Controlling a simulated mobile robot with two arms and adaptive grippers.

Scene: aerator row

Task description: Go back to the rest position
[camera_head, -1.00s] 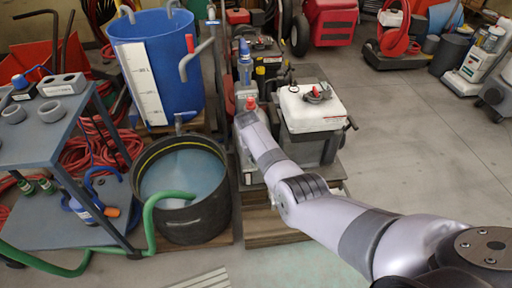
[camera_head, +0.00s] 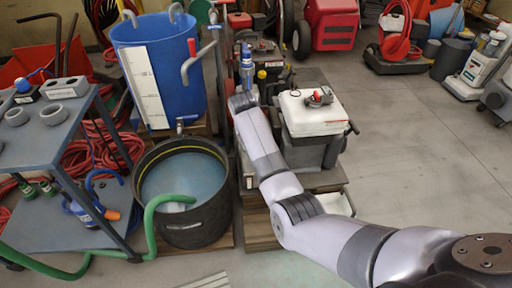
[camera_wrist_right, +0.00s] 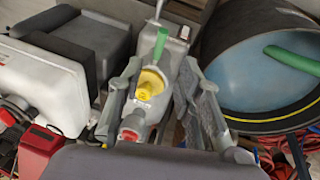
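My right arm (camera_head: 290,205) reaches from the lower right of the head view toward the row of machines at the centre. Its hand end hides the right gripper there. In the right wrist view the right gripper (camera_wrist_right: 165,78) is open, its two grey fingers spread on either side of a grey fitting (camera_wrist_right: 139,116) with a yellow opening, a green lever and a red knob. I see gaps between the fingers and the fitting, and nothing clearly gripped. My left gripper is not in view.
A white-topped grey machine (camera_head: 312,112) stands right beside the arm. A black tub (camera_head: 190,222) of water with a green hose (camera_head: 150,226) and a blue barrel (camera_head: 190,65) stand left. A grey cart (camera_head: 50,140) is far left. The floor (camera_head: 420,150) at right is clear.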

